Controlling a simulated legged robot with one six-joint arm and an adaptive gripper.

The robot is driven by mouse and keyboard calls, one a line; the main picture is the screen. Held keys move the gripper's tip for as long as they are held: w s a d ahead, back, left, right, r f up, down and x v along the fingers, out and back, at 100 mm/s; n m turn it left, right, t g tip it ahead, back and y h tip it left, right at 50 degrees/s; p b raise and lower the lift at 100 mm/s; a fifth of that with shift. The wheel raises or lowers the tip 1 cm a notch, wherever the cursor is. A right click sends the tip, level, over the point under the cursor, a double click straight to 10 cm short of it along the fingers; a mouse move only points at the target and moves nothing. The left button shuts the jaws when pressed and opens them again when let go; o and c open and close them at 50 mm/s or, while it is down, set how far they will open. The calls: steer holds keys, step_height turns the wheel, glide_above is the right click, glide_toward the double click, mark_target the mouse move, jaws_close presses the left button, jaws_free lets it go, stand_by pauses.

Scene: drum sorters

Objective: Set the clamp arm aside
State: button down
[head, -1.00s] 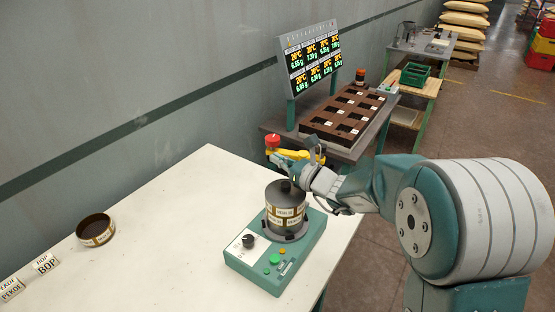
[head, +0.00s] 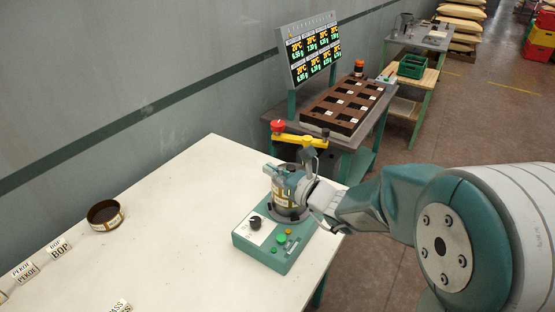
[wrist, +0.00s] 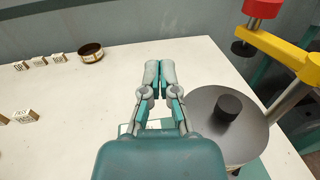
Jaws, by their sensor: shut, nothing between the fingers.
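The clamp arm (head: 303,140) is a yellow bar with a red knob (head: 278,126) at one end. In the wrist view the clamp arm (wrist: 278,49) lies at upper right, its black pad (wrist: 242,48) beyond the drum's lid rather than over it. The drum (wrist: 205,96) stands on the green machine (head: 262,243), its black lid knob (wrist: 229,105) uncovered. My gripper (head: 268,171) is shut and empty, in front of the drum in the head view, partly hiding it. In the wrist view my gripper (wrist: 160,72) is left of the drum, apart from the clamp arm.
The white table (head: 170,210) is mostly clear on the left. An open round tin (head: 106,215) and small label blocks (head: 60,248) stand there. Behind are a brown slotted tray (head: 345,108) and a display panel (head: 312,50).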

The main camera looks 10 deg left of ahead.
steer(key=shift+s+a, duration=0.2)
steer(key=shift+s, duration=0.55)
steer(key=shift+s+a, duration=0.15)
steer(key=shift+s, duration=0.55)
